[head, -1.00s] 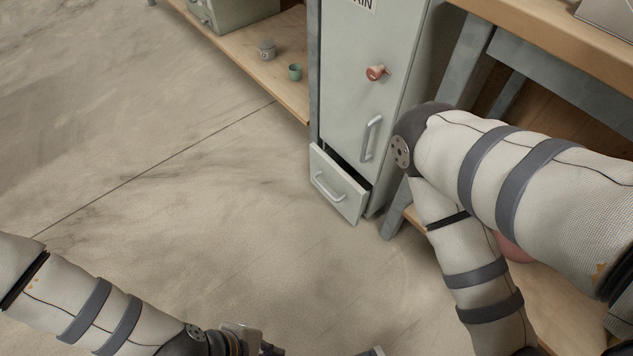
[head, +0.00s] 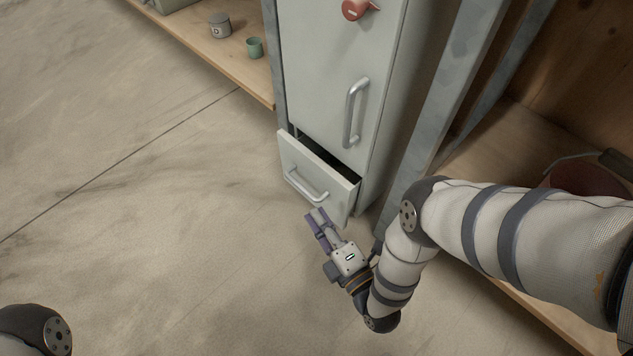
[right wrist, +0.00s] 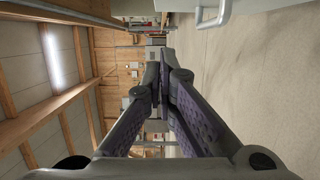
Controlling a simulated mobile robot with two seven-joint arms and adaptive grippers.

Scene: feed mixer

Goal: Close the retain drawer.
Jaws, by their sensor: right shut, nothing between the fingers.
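The retain drawer (head: 315,177) is the bottom drawer of a tall grey-green cabinet (head: 330,85). It stands partly open, with a dark gap showing behind its top edge, and has a pale bar handle (head: 307,187) on its front. My right gripper (head: 316,217) is shut and empty, just in front of and below the drawer front, apparently apart from it. In the right wrist view its fingers (right wrist: 166,62) are together, and a piece of the pale handle (right wrist: 213,14) shows at the top. My left gripper is out of view; only part of my left arm shows.
Above the drawer are a door with a metal handle (head: 354,112) and a red knob (head: 356,9). A wooden shelf at left holds a grey pot (head: 219,26) and a green cup (head: 254,47). A grey bench leg (head: 455,80) stands right of the cabinet. The floor at left is clear.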

